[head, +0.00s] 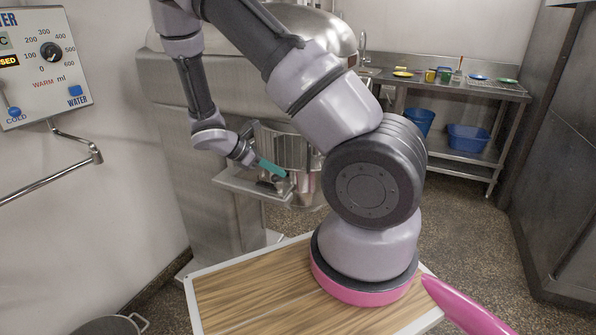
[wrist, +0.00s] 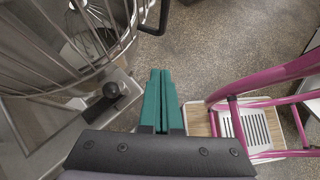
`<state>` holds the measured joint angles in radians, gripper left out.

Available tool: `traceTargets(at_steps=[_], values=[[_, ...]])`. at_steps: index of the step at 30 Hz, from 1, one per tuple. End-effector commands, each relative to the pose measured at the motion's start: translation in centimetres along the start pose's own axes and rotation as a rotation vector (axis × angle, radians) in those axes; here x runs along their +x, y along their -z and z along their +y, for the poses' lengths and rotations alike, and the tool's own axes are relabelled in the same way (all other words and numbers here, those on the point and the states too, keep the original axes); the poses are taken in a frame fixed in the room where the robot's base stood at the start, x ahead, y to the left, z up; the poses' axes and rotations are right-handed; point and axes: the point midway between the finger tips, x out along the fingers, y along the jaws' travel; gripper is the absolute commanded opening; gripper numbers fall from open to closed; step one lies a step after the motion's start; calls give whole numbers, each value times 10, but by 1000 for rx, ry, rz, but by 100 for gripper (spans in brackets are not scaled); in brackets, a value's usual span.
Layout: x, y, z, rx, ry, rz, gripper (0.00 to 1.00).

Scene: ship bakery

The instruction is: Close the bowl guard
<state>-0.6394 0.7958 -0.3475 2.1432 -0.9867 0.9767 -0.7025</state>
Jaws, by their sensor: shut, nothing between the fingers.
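The mixer's wire bowl guard (head: 285,146) has upright metal bars and shows beyond my arm in the head view, partly hidden by it. In the wrist view the curved bars of the guard (wrist: 45,45) fill the upper left. I cannot tell how far open the guard stands. My gripper (head: 270,168) has teal fingers and is in front of the guard in the head view. In the wrist view my gripper (wrist: 158,78) is shut and empty, to the right of the bars. A black curved handle (wrist: 164,16) shows just beyond the fingertips.
The large steel mixer (head: 190,90) stands beside a wall with a water panel (head: 45,65). A steel table (head: 450,88) with blue bins is at the back right. Speckled floor (wrist: 225,45) is open right of the fingers.

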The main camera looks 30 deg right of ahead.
Motion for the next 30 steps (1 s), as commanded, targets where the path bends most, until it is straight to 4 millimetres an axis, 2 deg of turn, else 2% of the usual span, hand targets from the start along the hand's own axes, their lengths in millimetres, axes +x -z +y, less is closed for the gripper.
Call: traceTargets(at_steps=[4,10,15,30], values=[[32,-1,-1,-1,4,-3,0],[50,-22,0,1,1,1,0],[56,-30,0,0,0,1,0],[60,-33,3,-5,-6,1,0]])
